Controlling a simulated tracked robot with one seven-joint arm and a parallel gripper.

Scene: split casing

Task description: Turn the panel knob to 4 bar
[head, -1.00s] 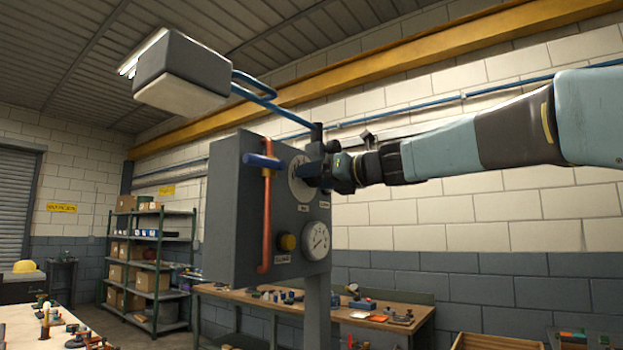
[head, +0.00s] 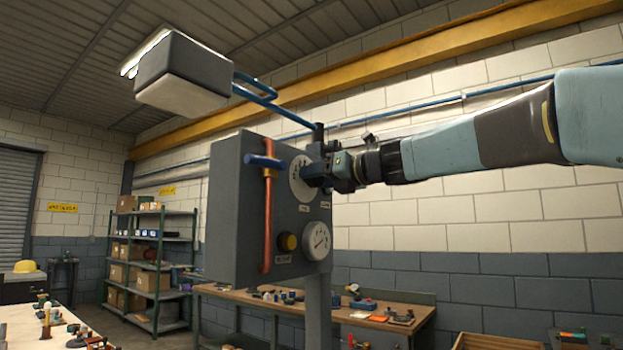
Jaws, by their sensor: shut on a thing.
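The grey panel box (head: 236,200) stands on a post in the middle of the head view. A round white dial (head: 300,177) is on the upper part of its front face. My gripper (head: 318,174) is at this dial, reaching in from the right, and is shut on the panel knob at the dial's centre. The gripper hides the knob itself and part of the scale, so the knob's setting cannot be read. A round white gauge (head: 317,241) sits lower on the same face; its reading is too small to tell.
A yellow-brown round button (head: 289,242) is left of the gauge. An orange pipe (head: 267,220) with a blue handle (head: 263,161) runs down the panel's edge. A lamp (head: 182,75) hangs above left. A workbench (head: 245,302) with small parts stands behind.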

